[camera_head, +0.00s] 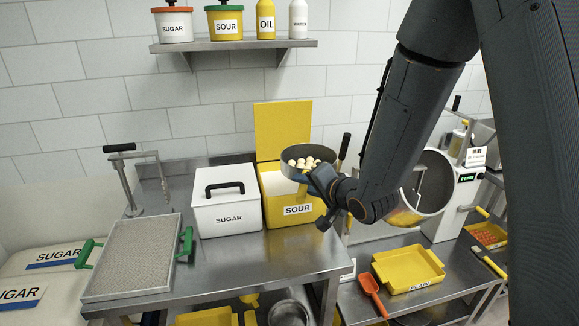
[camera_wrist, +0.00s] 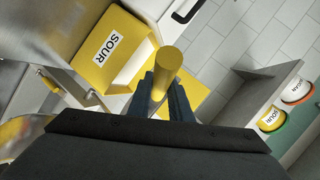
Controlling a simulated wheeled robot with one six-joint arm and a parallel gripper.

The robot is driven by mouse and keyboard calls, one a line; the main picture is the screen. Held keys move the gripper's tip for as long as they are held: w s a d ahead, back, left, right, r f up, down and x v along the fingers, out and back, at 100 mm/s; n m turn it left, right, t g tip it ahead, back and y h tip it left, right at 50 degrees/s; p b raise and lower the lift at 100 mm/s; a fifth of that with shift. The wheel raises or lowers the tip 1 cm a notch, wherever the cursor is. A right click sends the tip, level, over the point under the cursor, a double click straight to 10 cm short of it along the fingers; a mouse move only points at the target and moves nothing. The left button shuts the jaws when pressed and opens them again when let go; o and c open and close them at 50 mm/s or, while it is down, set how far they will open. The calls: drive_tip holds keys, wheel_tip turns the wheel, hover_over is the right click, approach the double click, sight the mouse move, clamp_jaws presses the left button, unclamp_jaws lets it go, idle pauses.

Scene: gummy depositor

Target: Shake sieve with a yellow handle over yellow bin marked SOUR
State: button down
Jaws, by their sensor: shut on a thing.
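The sieve (camera_head: 309,150) is a round dark-rimmed pan with several pale gummies (camera_head: 303,163) in it. It is held roughly level above the yellow bin marked SOUR (camera_head: 283,222). The bin's yellow lid (camera_head: 283,125) stands open behind it. My gripper (camera_head: 319,183) is shut on the sieve's handle, at the bin's upper right. In the wrist view, the yellow handle (camera_wrist: 168,60) sticks up between the fingers of my gripper (camera_wrist: 165,88). The SOUR bin (camera_wrist: 93,72) shows beyond it. The sieve's mesh and underside are hidden.
A closed white SUGAR bin (camera_head: 227,208) stands directly left of the SOUR bin. A green-handled tray (camera_head: 135,258) lies on the counter (camera_head: 232,265) further left. A drum machine (camera_head: 437,180) and a yellow tray (camera_head: 408,270) are at right. A shelf (camera_head: 236,45) with containers is above.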

drive_tip(key=shift+s+d, duration=0.4)
drive_tip(key=shift+s, duration=0.4)
drive_tip(key=shift+s+d, duration=0.35)
drive_tip(key=shift+s, duration=0.4)
